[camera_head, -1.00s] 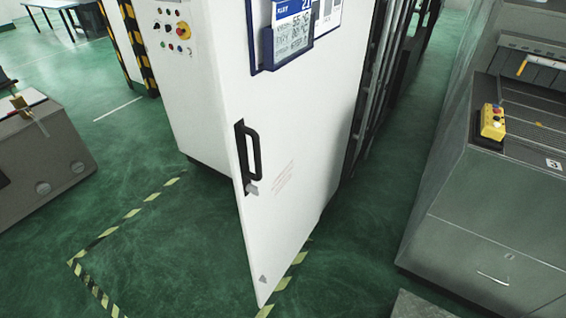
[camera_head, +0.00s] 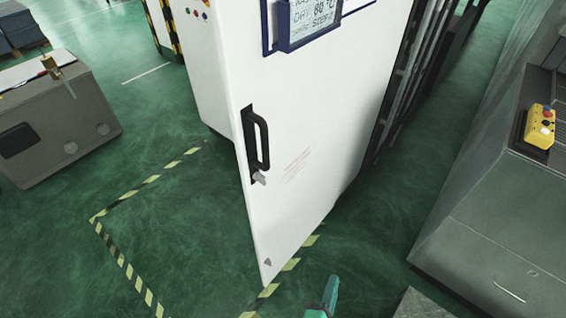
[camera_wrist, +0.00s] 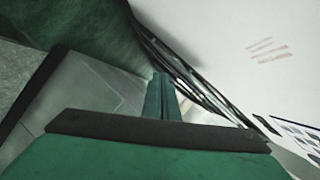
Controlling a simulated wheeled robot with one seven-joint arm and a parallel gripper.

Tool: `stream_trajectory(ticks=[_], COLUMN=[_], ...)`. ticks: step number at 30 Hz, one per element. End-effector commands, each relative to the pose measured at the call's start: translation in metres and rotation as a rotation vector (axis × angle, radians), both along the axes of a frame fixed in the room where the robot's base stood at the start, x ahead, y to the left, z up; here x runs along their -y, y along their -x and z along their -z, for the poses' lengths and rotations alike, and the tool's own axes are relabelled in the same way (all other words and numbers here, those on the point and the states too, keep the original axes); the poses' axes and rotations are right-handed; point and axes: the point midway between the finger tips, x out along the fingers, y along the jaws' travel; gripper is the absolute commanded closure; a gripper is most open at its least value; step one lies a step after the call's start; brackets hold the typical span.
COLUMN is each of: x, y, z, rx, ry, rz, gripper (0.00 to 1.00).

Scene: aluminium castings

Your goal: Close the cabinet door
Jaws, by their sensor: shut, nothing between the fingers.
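The white cabinet door (camera_head: 300,140) stands ajar in the head view, its free edge swung out from the cabinet body (camera_head: 207,75). A black handle (camera_head: 256,140) with a small grey latch sits near that free edge. My gripper (camera_head: 331,290) shows as a green tip at the bottom of the head view, to the right of the door's lower corner and apart from it in the picture. In the wrist view my gripper (camera_wrist: 161,88) is shut and empty. The door (camera_wrist: 230,40) fills the upper right there, with its red print visible. The handle is not in the wrist view.
Yellow-and-black floor tape (camera_head: 128,270) marks the green floor around the door. A grey machine (camera_head: 490,220) with a yellow button box (camera_head: 540,126) stands at the right. A grey-beige unit (camera_head: 60,120) stands at the left. Open floor lies left of the door.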

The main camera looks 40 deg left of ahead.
Motion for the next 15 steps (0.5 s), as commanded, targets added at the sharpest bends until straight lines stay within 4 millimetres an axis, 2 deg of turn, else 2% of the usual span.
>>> stream_trajectory(ticks=[1, 6, 8, 12, 15], x=[-0.008, -0.039, -0.048, -0.07, -0.082], y=[-0.019, -0.065, -0.078, -0.102, -0.111], z=[-0.009, -0.042, -0.057, -0.101, -0.135], rx=[0.006, -0.01, -0.015, -0.029, -0.045], ry=[-0.07, -0.299, -0.369, -0.507, -0.581], rz=[-0.024, -0.147, -0.202, -0.353, -0.476], gripper=[1.0, 1.0, 1.0, 1.0, 1.0])
